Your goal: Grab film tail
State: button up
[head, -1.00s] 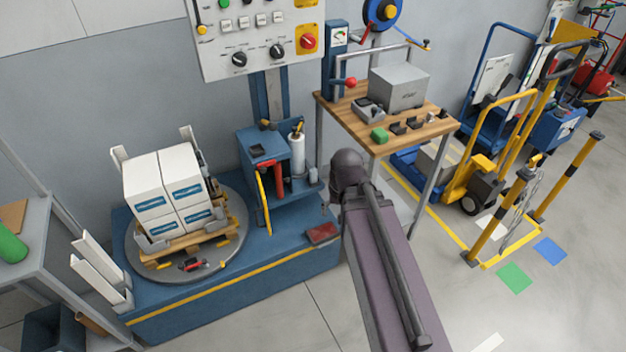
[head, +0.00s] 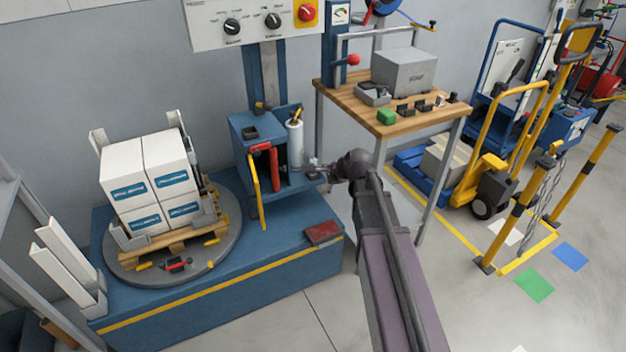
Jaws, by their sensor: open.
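A white film roll (head: 296,142) stands upright on the blue wrapper carriage (head: 258,132), right of its red rollers (head: 265,165). I cannot make out a loose film tail. My gripper (head: 314,168) is small in the head view, just right of and below the film roll, at the carriage's right side. It is open, and I see nothing between its fingers. Whether it touches the carriage is unclear. White boxes (head: 150,178) are stacked on a wooden pallet (head: 172,243) on the grey turntable (head: 117,272), left of the carriage.
A wooden workbench (head: 400,122) with a grey box (head: 404,72) stands behind my arm. A control panel (head: 250,22) hangs above the carriage. A yellow lever (head: 254,190) sticks out in front. A red pad (head: 323,232) lies on the blue base (head: 240,270).

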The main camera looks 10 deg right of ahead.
jog(key=w+d+f+m+t+b, duration=0.2)
jog(key=w+d+f+m+b, duration=0.1)
jog(key=w+m+b, duration=0.3)
jog(key=w+d+f+m+t+b, duration=0.3)
jog(key=w+f+m+b, duration=0.2)
jog(key=w+m+b, duration=0.2)
jog(key=shift+d+m+t+y, duration=0.15)
jog(key=shift+m+t+y, duration=0.15)
jog(key=shift+m, duration=0.5)
jog(key=shift+w, duration=0.1)
jog(key=b+x, duration=0.3)
jog(key=x, duration=0.5)
jog(key=shift+w+f+b, duration=0.15)
jog(key=shift+w+b, duration=0.05)
jog(key=shift+b, duration=0.1)
jog(key=shift+w, duration=0.1)
jog(key=shift+r+b+x, duration=0.2)
jog(key=shift+b+x, duration=0.55)
jog(key=shift+x, duration=1.85)
